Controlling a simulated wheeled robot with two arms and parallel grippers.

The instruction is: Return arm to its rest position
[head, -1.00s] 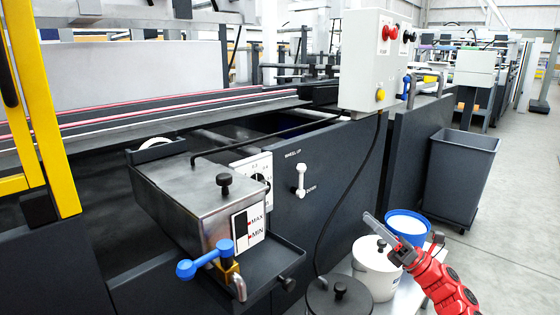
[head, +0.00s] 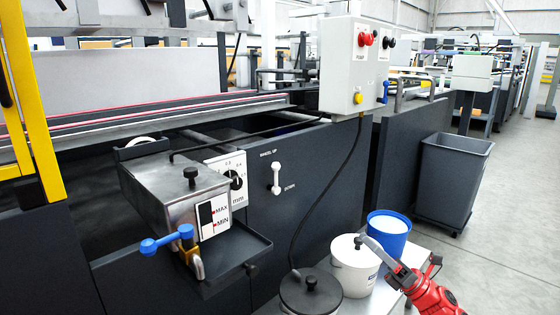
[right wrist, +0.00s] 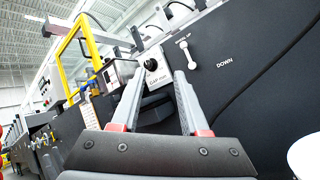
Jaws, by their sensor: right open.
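My right arm is red, and its right gripper (head: 374,248) shows at the lower right of the head view. Its grey fingers point up and left, in front of the white pot and the blue bucket in the picture. In the right wrist view the two fingers (right wrist: 160,76) stand apart with nothing between them. The gap dial (right wrist: 151,65) and the dark machine panel (right wrist: 245,75) show beyond them. My left gripper is in neither view.
A metal glue tank (head: 165,183) with a blue-handled valve (head: 166,240) juts from the machine. A white pot (head: 352,272), a blue bucket (head: 388,240) and a dark lidded pot (head: 311,293) stand near my right arm. A grey bin (head: 452,180) stands on open floor.

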